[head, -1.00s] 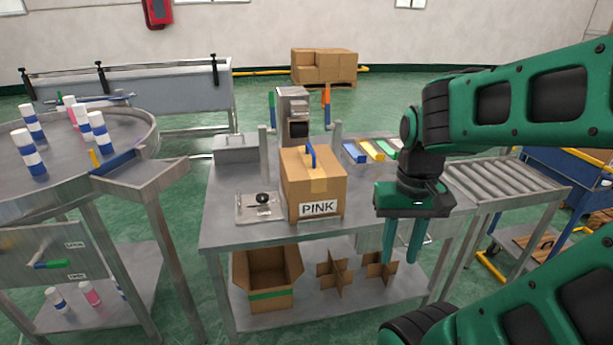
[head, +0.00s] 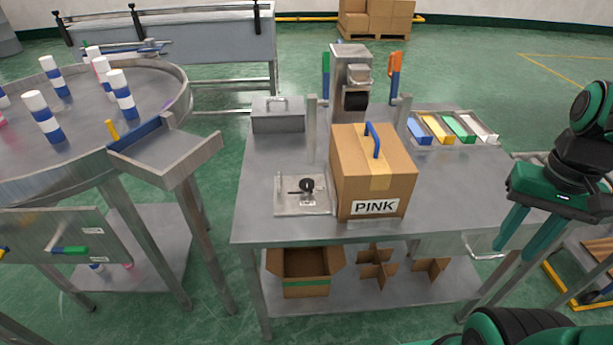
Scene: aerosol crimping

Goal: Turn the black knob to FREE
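The black knob (head: 307,186) sits on a small metal plate (head: 288,207) at the front left of the steel table, left of the PINK carton. Its pointer seems to reach toward the left. Small labels are on the plate, but they are too small to read. My gripper (head: 513,232) is at the right, beyond the table's right part, pointing down with its two green fingers apart. It is empty and far from the knob.
The cardboard carton (head: 372,170) labelled PINK, with a blue handle, stands right beside the knob plate. Behind are a metal press (head: 352,85) and a grey metal box (head: 278,116). A tray of coloured blocks (head: 452,128) lies at the back right. A round table (head: 90,130) with bottles stands left.

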